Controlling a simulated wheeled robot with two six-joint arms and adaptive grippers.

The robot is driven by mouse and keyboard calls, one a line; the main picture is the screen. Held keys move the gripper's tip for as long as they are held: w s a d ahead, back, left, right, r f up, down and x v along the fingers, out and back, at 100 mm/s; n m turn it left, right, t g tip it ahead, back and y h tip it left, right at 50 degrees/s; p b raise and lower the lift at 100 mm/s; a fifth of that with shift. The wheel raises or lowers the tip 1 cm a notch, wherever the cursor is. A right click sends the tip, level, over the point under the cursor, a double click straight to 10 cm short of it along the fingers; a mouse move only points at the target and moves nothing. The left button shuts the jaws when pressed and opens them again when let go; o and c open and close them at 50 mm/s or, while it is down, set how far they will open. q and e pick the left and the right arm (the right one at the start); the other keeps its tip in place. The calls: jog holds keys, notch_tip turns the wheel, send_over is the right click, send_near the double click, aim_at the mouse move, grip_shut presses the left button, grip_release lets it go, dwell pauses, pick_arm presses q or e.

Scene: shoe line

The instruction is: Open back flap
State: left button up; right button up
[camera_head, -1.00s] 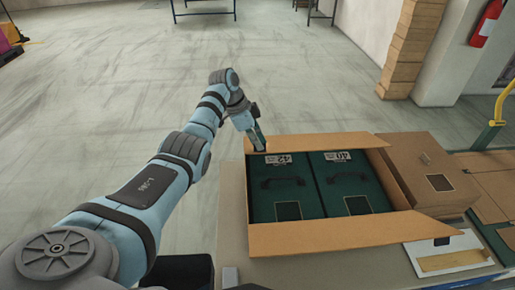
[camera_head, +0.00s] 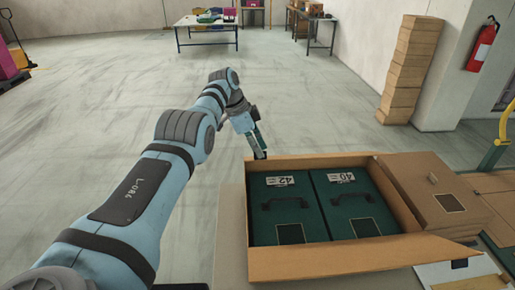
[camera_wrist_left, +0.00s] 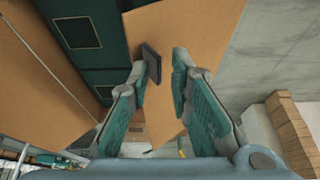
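An open cardboard box (camera_head: 345,259) stands on the table in the head view. Its back flap (camera_head: 325,160) shows as a narrow strip along the far edge. Two dark green shoe boxes (camera_head: 292,208) (camera_head: 350,200) lie inside, labelled 42 and 40. My left gripper (camera_head: 262,156) is at the box's back left corner, by the end of the back flap. In the left wrist view the left gripper (camera_wrist_left: 165,65) has its fingers apart, with a cardboard flap (camera_wrist_left: 190,30) showing behind and between them. Contact is unclear. My right gripper is not in view.
A closed cardboard carton (camera_head: 425,185) stands right of the open box. Stacked cartons (camera_head: 410,70) stand by the pillar, with a fire extinguisher (camera_head: 482,48) on the wall. A far table (camera_head: 205,22) holds small items. The floor behind the box is clear.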

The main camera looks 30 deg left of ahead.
pick_arm(q)
jog(key=shift+w+a+f, duration=0.15)
dwell(0.6)
jog(key=v, duration=1.2)
